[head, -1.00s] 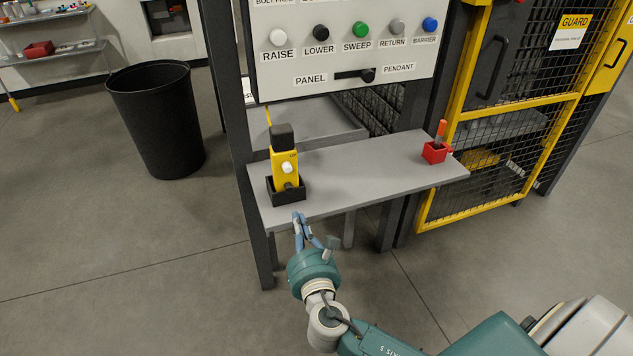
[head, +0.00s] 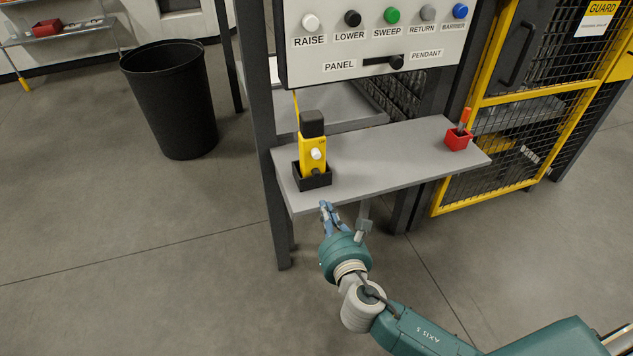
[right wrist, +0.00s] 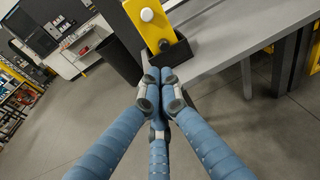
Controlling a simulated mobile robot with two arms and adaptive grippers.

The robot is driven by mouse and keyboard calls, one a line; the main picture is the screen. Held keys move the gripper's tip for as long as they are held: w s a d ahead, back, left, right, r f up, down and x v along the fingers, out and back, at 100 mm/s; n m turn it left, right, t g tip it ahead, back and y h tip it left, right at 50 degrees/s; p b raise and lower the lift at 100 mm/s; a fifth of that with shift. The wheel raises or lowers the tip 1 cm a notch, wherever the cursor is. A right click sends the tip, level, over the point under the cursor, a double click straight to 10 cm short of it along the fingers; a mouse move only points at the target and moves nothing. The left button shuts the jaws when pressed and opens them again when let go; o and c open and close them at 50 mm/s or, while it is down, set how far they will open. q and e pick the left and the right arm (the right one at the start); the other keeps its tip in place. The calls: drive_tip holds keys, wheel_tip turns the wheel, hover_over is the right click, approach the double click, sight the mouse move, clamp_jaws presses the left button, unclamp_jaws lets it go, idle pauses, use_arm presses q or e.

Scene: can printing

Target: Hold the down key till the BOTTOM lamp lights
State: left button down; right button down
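A yellow pendant (head: 312,152) with a black top stands upright in a black holder (head: 312,180) at the left end of the grey shelf. It has a white key (head: 316,154) and a dark round key (head: 315,172) below it. In the right wrist view the pendant (right wrist: 160,27) is at the top, partly cut off. My right gripper (head: 327,207) is just in front of the shelf's front edge, below the holder and apart from the pendant. Its fingertips (right wrist: 160,82) meet with nothing seen between them. My left gripper is not in view. No BOTTOM lamp is visible.
A control panel (head: 370,50) with coloured buttons and a PANEL/PENDANT selector (head: 396,62) hangs above the shelf (head: 400,160). A red box (head: 457,140) sits at the shelf's right end. A black bin (head: 175,105) stands left; a yellow mesh guard is at right.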

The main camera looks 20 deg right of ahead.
sight(314, 176)
drive_tip(key=w, duration=0.3)
drive_tip(key=w+f, duration=0.1)
drive_tip(key=w, duration=0.3)
drive_tip(key=w+f, duration=0.1)
drive_tip(key=w, duration=0.3)
drive_tip(key=shift+d, duration=0.4)
drive_tip(key=shift+w, duration=0.35)
